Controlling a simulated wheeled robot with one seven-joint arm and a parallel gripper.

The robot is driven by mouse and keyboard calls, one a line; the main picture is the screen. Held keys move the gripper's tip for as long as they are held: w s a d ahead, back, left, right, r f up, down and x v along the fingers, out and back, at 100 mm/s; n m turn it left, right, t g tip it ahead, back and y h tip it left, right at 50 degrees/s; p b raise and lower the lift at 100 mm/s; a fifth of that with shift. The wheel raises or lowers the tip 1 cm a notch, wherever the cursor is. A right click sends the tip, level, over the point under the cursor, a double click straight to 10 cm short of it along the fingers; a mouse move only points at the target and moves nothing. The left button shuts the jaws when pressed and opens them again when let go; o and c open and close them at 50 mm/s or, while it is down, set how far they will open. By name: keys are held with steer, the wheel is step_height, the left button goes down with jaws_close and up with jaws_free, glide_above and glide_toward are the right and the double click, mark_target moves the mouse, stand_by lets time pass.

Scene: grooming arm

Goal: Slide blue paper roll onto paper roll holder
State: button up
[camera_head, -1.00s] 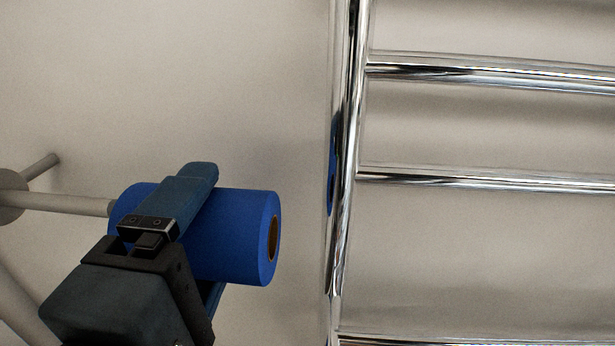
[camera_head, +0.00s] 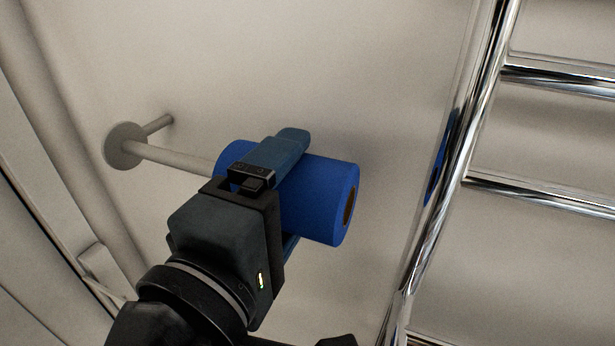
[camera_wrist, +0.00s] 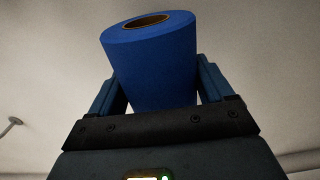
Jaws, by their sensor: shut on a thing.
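The blue paper roll (camera_head: 322,205) is held across its body between the two fingers of my gripper (camera_head: 292,192). It lies roughly sideways, and its brown hollow core shows at the right end. The paper roll holder (camera_head: 170,158) is a grey bar with a round disc on its left end and a short stem to the wall. The bar's right part meets the roll's left end; I cannot tell whether it is inside the core or just touching. In the wrist view the roll (camera_wrist: 155,65) stands between both fingers, with an open core end at the top.
A shiny chrome towel rail (camera_head: 455,165) with several rungs stands to the right, with a gap between it and the roll. The pale wall (camera_head: 330,70) lies behind. Pale panels or frames (camera_head: 45,150) run along the left side.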

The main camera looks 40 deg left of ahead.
mark_target(157, 160)
steer(key=shift+a, duration=0.2)
steer(key=shift+s+a+p, duration=0.1)
steer(key=shift+s+a, duration=0.1)
steer(key=shift+a, duration=0.6)
steer(key=shift+s+a+p, duration=0.1)
steer(key=shift+s+a, duration=0.15)
steer(key=shift+a, duration=0.5)
steer(key=shift+s+a+p, duration=0.1)
steer(key=shift+s+a, duration=0.1)
steer(key=shift+a, duration=0.6)
steer(key=shift+a, duration=0.15)
steer(key=shift+s+a, duration=0.2)
steer(key=shift+a, duration=0.55)
steer(key=shift+s+a, duration=0.15)
steer(key=shift+a, duration=0.65)
steer(key=shift+s+a, duration=0.2)
steer(key=shift+a, duration=0.55)
steer(key=shift+s+a, duration=0.2)
steer(key=shift+a, duration=0.6)
steer(key=shift+s+a, duration=0.2)
steer(key=shift+a, duration=0.6)
steer(key=shift+s+a, duration=0.2)
steer(key=shift+a, duration=0.6)
steer(key=shift+f, duration=0.35)
